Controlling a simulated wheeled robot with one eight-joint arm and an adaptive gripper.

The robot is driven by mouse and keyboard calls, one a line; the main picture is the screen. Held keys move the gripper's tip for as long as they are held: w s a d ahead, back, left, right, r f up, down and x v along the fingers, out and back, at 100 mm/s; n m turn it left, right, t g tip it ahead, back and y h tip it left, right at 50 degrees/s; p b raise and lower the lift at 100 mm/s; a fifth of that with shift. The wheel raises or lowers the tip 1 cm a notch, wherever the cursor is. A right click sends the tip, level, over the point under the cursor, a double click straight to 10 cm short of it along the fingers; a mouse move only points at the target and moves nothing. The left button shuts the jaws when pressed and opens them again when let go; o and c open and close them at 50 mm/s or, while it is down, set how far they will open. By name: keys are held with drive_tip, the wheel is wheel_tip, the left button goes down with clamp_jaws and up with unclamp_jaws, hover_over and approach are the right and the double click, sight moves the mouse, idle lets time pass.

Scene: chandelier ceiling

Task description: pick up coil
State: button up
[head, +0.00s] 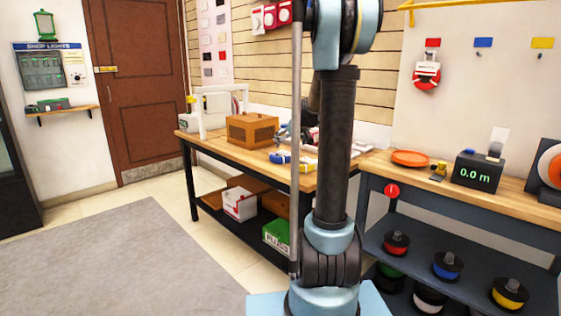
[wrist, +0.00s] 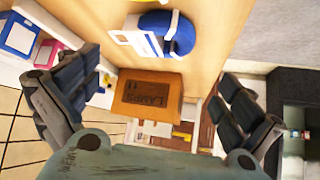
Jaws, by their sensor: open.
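My gripper (wrist: 160,85) is open in the wrist view, with its two dark fingers spread wide and nothing between them. A rounded blue object with a white label-like piece (wrist: 176,33) lies beyond the fingers; I cannot tell whether it is the coil. In the head view, several coil-like spools sit on the lower shelf of the right bench: a red one (head: 396,244), a blue one (head: 447,266) and a yellow one (head: 510,295). Green and white ones (head: 429,298) are partly hidden by my arm or the shelf. My gripper is largely hidden behind my arm there.
The left workbench (head: 225,146) bears a brown box (head: 252,130) and blue and yellow items (head: 292,161). The right bench bears an orange dish (head: 410,158) and a black display box (head: 479,171). An orange box marked LAMPS (wrist: 147,95) lies beyond my fingers. Left floor is clear.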

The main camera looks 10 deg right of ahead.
sight(282, 157)
drive_tip(key=x, duration=0.8)
drive_tip(key=shift+w+f, duration=0.15)
drive_tip(key=shift+w, duration=0.05)
drive_tip(key=shift+a+x, duration=0.1)
drive_tip(key=shift+x, duration=1.25)
drive_tip(key=shift+a+x, duration=0.15)
drive_tip(key=shift+x, duration=1.2)
drive_tip(key=c, duration=1.1)
